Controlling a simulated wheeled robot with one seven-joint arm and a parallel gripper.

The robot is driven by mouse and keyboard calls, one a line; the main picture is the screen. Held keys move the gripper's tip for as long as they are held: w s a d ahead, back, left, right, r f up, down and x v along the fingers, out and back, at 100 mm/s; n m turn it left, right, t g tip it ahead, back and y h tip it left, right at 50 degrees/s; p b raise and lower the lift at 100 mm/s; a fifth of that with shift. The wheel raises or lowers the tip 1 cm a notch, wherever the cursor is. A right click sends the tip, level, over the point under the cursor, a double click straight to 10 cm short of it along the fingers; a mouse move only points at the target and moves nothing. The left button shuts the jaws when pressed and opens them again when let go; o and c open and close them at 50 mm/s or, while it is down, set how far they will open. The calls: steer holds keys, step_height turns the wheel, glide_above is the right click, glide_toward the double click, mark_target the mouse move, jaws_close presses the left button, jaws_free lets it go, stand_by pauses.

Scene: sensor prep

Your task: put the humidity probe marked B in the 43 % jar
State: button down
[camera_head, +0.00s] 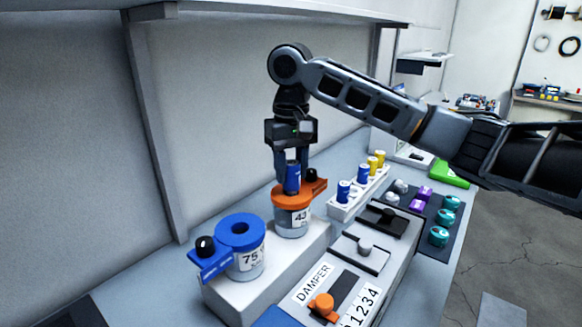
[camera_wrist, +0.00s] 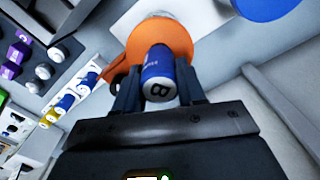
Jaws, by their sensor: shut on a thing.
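My gripper (camera_head: 291,168) is shut on a blue probe (camera_head: 292,178). In the wrist view the probe (camera_wrist: 158,72) shows a letter B on its white end, between the fingers (camera_wrist: 157,88). The probe is upright over the orange lid of the 43 jar (camera_head: 293,222), at the lid's middle. The orange lid also shows in the wrist view (camera_wrist: 172,32). The probe's lower end is hidden, so I cannot tell whether it is inside the jar's hole or only above it.
A 75 jar (camera_head: 246,262) with a blue lid and open hole stands at the front left. A white rack (camera_head: 349,205) holds blue and yellow probes. A panel marked DAMPER (camera_head: 313,283) has an orange knob (camera_head: 323,302). A dark mat (camera_head: 451,200) holds purple and teal pieces.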

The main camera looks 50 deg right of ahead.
steer(key=shift+f+p, duration=0.3)
steer(key=shift+f, duration=0.2)
stand_by(0.6)
steer(key=shift+c, duration=1.7)
jaws_free()
steer(key=shift+r, duration=0.1)
step_height(320, 180, up, 3)
steer(key=p, duration=0.2)
steer(key=shift+f+p, duration=0.2)
steer(key=shift+p, duration=0.15)
steer(key=shift+r, duration=2.6)
